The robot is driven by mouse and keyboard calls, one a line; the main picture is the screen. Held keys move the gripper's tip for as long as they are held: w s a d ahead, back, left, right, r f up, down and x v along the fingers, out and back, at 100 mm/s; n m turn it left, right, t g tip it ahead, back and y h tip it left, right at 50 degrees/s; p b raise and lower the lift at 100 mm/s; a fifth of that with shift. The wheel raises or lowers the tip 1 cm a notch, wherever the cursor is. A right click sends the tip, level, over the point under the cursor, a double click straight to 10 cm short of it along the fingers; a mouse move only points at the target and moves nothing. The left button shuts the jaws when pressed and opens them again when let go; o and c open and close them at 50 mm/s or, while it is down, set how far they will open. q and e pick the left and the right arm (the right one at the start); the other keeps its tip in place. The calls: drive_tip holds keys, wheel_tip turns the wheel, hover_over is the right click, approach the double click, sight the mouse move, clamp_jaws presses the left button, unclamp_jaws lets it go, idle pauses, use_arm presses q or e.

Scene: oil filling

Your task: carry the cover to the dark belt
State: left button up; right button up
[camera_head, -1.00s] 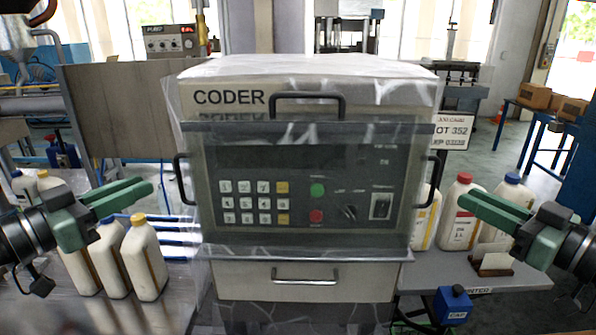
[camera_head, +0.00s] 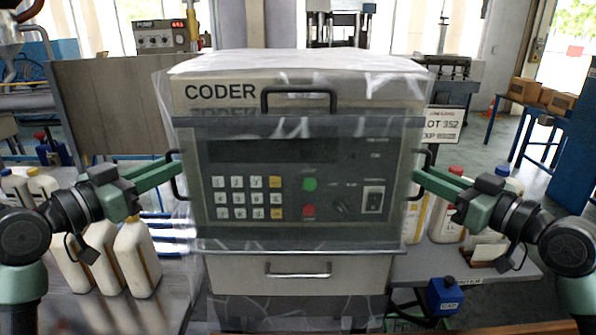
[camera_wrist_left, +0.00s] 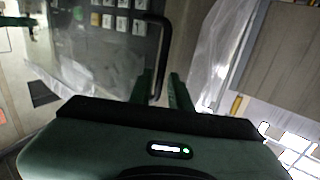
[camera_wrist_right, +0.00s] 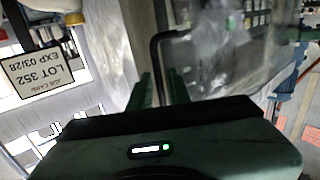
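The clear cover (camera_head: 405,140), with black handles, sits over the white CODER machine (camera_head: 300,75). My left gripper (camera_head: 176,166) is at the cover's left side handle (camera_head: 183,190). In the left wrist view its fingers are apart, with the handle (camera_wrist_left: 164,50) between them. My right gripper (camera_head: 420,173) is at the right side handle (camera_head: 428,156). In the right wrist view its fingers are also apart, with the handle (camera_wrist_right: 155,55) between them. I cannot pick out the dark belt.
White bottles (camera_head: 137,258) stand on the table at left, close under my left arm. More bottles (camera_head: 448,220) and a LOT 352 sign (camera_head: 442,125) are at right. A blue can (camera_head: 444,296) is low at right. Boxes (camera_head: 540,92) lie on a blue table behind.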

use_arm(q)
drive_tip(key=shift+s, duration=0.1)
use_arm(e)
drive_tip(key=shift+s+d, duration=0.1)
use_arm(q)
clamp_jaws()
use_arm(e)
clamp_jaws()
idle(0.9)
drive_tip(key=shift+r, duration=0.1)
